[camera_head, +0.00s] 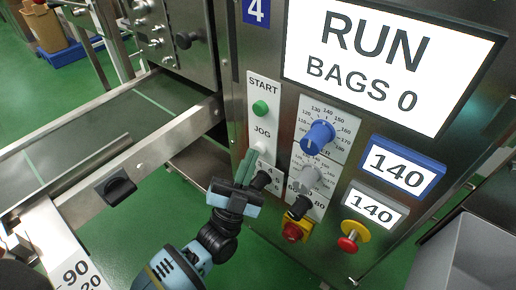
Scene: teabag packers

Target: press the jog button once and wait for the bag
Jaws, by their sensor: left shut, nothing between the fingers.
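The jog button (260,147) is a pale button under the word JOG on the white strip of the machine panel, partly hidden by my fingers. My left gripper (247,163) is shut and empty, with its teal fingertips pointing up at the panel just below and left of that button. I cannot tell whether the fingertips touch it. The display (392,62) reads RUN and BAGS 0. No bag can be made out. My right gripper is not in view.
Above JOG is a green START button (260,108). To the right are a blue dial (318,137), a grey dial (309,176), two 140 readouts and a red stop button (347,243) on yellow. A black knob (116,187) is on the left rail. A grey bin (462,262) stands lower right.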

